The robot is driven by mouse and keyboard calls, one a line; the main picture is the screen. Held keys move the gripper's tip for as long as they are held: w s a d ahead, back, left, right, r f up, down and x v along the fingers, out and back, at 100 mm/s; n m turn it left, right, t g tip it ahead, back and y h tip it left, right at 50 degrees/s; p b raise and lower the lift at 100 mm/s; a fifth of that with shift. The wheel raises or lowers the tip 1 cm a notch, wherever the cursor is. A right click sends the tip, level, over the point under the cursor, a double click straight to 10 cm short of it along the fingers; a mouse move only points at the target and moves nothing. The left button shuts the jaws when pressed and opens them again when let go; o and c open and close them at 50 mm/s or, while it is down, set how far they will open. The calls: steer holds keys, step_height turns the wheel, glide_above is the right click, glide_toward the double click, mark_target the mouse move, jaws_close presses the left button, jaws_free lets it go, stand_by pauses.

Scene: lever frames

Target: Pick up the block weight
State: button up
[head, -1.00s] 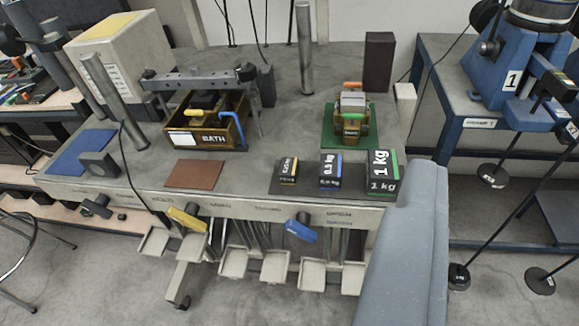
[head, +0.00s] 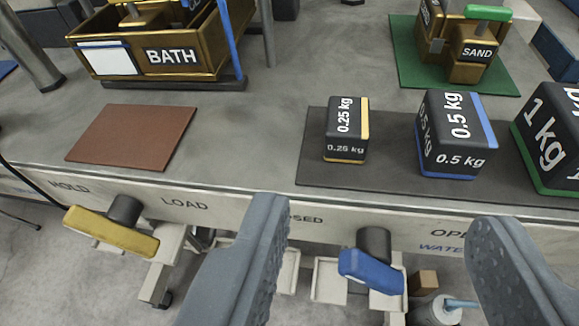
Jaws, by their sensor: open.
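Three black block weights stand on a dark grey mat (head: 312,165) at the right of the bench. The small 0.25 kg block (head: 345,130) has a yellow edge. The 0.5 kg block (head: 452,135) has a blue edge. The 1 kg block (head: 550,145) has a green edge and is cut off by the right picture edge. My gripper (head: 385,225) shows at the bottom, its two grey fingers wide apart, open and empty. It is nearer the camera than the blocks and touches none of them.
A brown mat (head: 132,136) lies bare on the left. Behind it stands the BATH box (head: 170,58); the SAND container (head: 474,50) is on a green mat (head: 420,72). A yellow handle (head: 110,232) and a blue handle (head: 371,270) stick out from the bench front.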

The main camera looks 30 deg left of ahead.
mark_target(347, 131)
steer(key=x, duration=0.6)
steer(key=b+x, duration=0.1)
steer(key=x, duration=0.2)
steer(key=shift+s+a+f, duration=0.15)
steer(key=shift+s+f, duration=0.1)
steer(key=shift+f, duration=0.05)
steer(key=shift+b+x, duration=0.45)
steer(key=shift+x, duration=1.65)
steer(key=shift+w+a+f, duration=0.25)
steer(key=shift+w+a, duration=0.05)
steer(key=shift+w, duration=0.05)
jaws_close()
